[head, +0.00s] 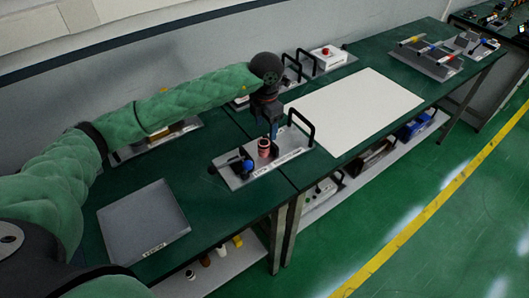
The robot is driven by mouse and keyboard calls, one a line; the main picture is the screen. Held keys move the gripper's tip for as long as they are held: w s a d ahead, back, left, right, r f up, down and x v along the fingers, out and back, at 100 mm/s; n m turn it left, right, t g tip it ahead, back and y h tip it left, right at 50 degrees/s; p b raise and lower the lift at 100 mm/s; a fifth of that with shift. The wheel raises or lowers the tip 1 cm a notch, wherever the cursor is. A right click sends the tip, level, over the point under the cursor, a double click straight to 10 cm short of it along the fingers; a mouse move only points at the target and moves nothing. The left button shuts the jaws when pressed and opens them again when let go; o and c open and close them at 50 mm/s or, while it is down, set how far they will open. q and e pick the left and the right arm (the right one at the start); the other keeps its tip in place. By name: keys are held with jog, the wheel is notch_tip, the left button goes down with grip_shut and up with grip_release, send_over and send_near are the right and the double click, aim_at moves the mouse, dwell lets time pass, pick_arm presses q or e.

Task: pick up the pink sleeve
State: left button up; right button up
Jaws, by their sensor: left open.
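The pink sleeve (264,147) stands upright on a grey tray (235,179) with black handles, near the front edge of the green table. It looks like a short pink cylinder with a dark top. My left gripper (273,133) is open and points down just above and beside the sleeve, at its upper right. I cannot tell whether its fingers touch the sleeve. My right gripper is not in view.
A blue and black part (243,166) sits on the same tray. An empty grey tray (143,222) lies at the front left. A white sheet (355,110) covers the table to the right. Handled trays stand behind, including one with a red button (326,52).

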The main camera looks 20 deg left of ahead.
aim_at(264, 142)
pick_arm(q)
jog(key=shift+s+f+b, duration=0.15)
jog(key=shift+f+b, duration=0.35)
jog(key=shift+f, duration=0.5)
jog(key=shift+f+p, duration=0.45)
jog(key=shift+f, duration=0.2)
jog(key=shift+f+p, duration=0.4)
jog(key=shift+f, duration=0.3)
jog(key=f+p, duration=0.3)
jog(key=f, duration=0.1)
jog(key=shift+w+a, duration=0.25)
jog(key=shift+a, duration=0.1)
jog(key=shift+f, duration=0.45)
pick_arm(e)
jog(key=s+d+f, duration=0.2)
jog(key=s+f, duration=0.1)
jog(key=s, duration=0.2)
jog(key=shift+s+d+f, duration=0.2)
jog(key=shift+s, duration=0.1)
pick_arm(q)
jog(key=shift+c, duration=0.4)
jog(key=c, duration=1)
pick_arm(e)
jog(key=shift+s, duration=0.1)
